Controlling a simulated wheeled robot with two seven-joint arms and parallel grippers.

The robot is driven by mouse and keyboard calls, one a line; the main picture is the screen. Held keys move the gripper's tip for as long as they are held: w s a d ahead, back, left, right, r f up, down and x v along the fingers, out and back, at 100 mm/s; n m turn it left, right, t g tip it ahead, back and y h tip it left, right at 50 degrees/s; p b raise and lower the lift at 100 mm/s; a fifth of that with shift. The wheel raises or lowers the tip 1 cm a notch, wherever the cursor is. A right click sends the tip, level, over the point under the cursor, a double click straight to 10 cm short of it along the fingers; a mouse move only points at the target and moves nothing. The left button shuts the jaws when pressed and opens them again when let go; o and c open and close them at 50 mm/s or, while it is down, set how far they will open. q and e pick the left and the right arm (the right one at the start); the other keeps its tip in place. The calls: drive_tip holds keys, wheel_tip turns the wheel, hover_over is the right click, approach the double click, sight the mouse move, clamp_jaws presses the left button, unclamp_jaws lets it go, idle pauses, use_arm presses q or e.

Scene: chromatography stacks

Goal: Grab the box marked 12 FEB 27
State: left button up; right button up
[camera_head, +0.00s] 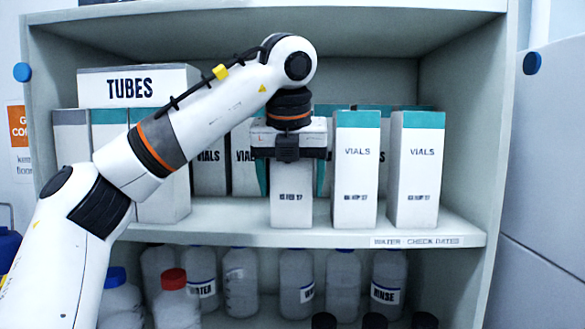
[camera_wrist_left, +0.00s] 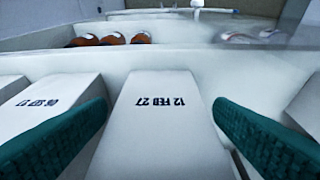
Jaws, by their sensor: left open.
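The white box marked 12 FEB 27 (camera_wrist_left: 160,125) stands in the middle of the left wrist view, its printed date upside down there. My left gripper (camera_wrist_left: 160,108) is open, with one teal finger on each side of this box. In the head view the left gripper (camera_head: 291,178) points down over the front of a white box (camera_head: 292,205) on the shelf; its date is too small to read surely. The gripper hides this box's upper part. Whether the fingers touch the box cannot be told. My right gripper is not in view.
Two teal-topped VIALS boxes (camera_head: 356,170) (camera_head: 414,170) stand close to the right. A neighbouring box (camera_wrist_left: 45,100) with another date shows in the wrist view. A TUBES box (camera_head: 135,86) and more boxes stand left, partly behind my arm. Bottles (camera_head: 297,282) fill the lower shelf.

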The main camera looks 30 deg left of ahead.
use_arm(q)
drive_tip(key=shift+w+a+f, duration=0.1)
drive_tip(key=shift+w+f, duration=0.05)
drive_tip(key=shift+f, duration=0.15)
drive_tip(key=shift+c, duration=0.6)
drive_tip(key=c, duration=0.7)
drive_tip(key=shift+r, duration=0.15)
drive_tip(key=shift+c, duration=0.3)
